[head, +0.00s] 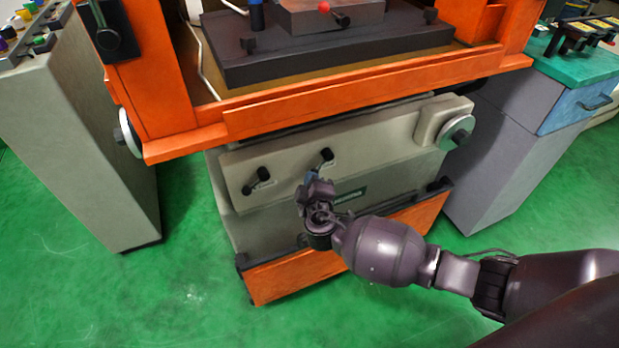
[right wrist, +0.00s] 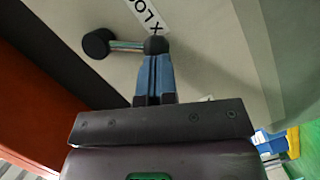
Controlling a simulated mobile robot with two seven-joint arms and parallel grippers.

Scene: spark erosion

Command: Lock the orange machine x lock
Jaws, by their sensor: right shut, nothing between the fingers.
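The orange machine (head: 330,114) stands in front of me, with a beige front panel that carries two black-knobbed levers. The x lock (head: 326,155) is the right one of these. In the right wrist view it has a black hub, a metal rod and a black knob (right wrist: 96,44) pointing left, beside a partly cut-off "X LO" label (right wrist: 151,14). My right gripper (head: 311,177) is just below this lever in the head view. Its blue fingers (right wrist: 154,66) are shut and empty, with their tips at the hub; I cannot tell whether they touch. My left gripper is not in view.
A second lever (head: 258,181) sits left of the x lock. A handwheel (head: 457,131) is on the panel's right end. A grey cabinet (head: 75,145) stands at left and a grey-blue cabinet (head: 510,135) at right. The green floor (head: 150,290) is clear at front left.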

